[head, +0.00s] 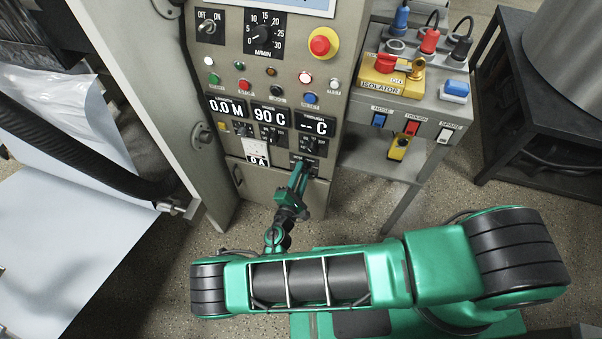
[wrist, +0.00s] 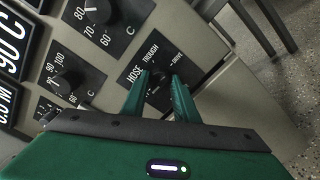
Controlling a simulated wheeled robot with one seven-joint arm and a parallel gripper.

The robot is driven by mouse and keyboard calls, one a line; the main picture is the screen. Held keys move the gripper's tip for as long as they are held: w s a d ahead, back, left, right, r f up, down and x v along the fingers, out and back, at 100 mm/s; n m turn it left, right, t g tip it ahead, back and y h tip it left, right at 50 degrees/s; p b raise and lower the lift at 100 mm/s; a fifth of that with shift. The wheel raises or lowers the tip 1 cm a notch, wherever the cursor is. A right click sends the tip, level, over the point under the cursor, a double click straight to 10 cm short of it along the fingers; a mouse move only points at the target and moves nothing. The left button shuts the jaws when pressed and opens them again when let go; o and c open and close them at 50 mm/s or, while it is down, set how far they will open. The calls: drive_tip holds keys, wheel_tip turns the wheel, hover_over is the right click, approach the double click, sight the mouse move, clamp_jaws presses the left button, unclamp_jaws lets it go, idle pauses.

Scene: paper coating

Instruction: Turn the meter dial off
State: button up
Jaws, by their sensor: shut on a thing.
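The meter dial (wrist: 158,74) is a small dark knob on a black plate low on the grey control panel. The labels HOSE, TROUGH and DRIVE show around it in the wrist view; no OFF mark is readable there. My green gripper (wrist: 161,82) has one finger on each side of the knob and is shut on it. In the head view my gripper (head: 300,172) reaches the same plate at the panel's lower right. The fingers partly hide the knob, so I cannot tell where its pointer stands. The meter (head: 257,155) beside it reads 0 A.
Temperature knobs sit close by, one above (wrist: 97,10) and one to the left (wrist: 64,80) in the wrist view. A side box with a red-handled isolator (head: 390,68) and hose switches stands to the right. Paper web (head: 70,200) runs at the left. Floor below is clear.

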drive_tip(key=shift+a+f, duration=0.1)
drive_tip(key=shift+a, duration=0.1)
drive_tip(key=o, duration=1.1)
drive_tip(key=shift+c, duration=0.2)
drive_tip(key=shift+d, duration=0.1)
drive_tip(key=v, duration=1)
drive_tip(key=shift+s, duration=0.35)
drive_tip(key=shift+s, duration=0.1)
